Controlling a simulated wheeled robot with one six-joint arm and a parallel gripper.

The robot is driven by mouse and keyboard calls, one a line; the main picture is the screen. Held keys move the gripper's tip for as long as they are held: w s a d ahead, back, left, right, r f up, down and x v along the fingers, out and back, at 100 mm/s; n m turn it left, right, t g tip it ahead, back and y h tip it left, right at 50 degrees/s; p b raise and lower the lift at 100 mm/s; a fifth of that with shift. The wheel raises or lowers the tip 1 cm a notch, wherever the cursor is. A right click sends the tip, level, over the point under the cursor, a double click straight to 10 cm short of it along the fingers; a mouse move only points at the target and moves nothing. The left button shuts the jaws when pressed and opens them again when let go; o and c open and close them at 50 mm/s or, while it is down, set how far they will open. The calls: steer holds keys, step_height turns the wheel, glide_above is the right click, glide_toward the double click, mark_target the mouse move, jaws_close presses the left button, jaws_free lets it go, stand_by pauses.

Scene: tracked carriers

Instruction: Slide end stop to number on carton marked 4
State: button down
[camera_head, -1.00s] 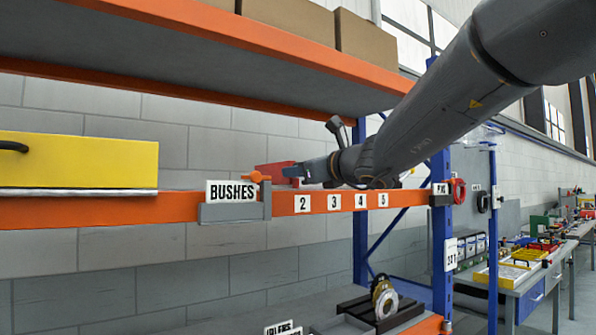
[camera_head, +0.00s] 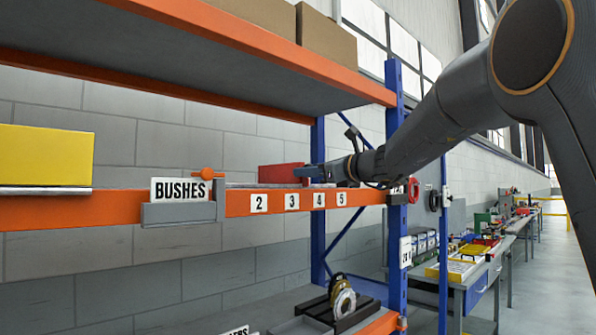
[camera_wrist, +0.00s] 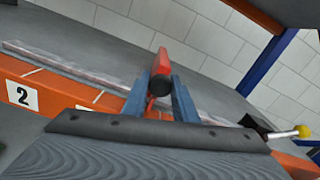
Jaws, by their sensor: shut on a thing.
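The end stop, a red block (camera_head: 280,174) with a dark rounded front, stands on the shelf behind the orange beam, roughly above labels 2 and 3. My gripper (camera_head: 312,172) reaches it from the right with blue fingers. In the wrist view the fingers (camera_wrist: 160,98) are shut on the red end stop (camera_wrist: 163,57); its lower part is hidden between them. White number labels 2 (camera_head: 259,203), 3 (camera_head: 292,201), 4 (camera_head: 319,199) and 5 (camera_head: 341,198) are on the beam's face. No marking shows on the brown cartons (camera_head: 327,40) above.
A BUSHES sign (camera_head: 180,190) in a grey holder with an orange knob sits on the beam left of label 2. A yellow box (camera_head: 45,156) stands farther left. A blue upright (camera_head: 396,130) bounds the shelf at right. A yellow-tipped part (camera_wrist: 301,131) shows in the wrist view.

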steer(key=shift+w+d, duration=0.8)
steer(key=shift+d, duration=0.1)
steer(key=c, duration=1.4)
jaws_free()
steer(key=shift+c, duration=0.2)
steer(key=b+v, duration=0.2)
steer(key=v, duration=0.5)
steer(key=shift+s+d+b, duration=0.2)
steer(key=shift+s+b, duration=0.1)
steer(key=shift+b, duration=0.05)
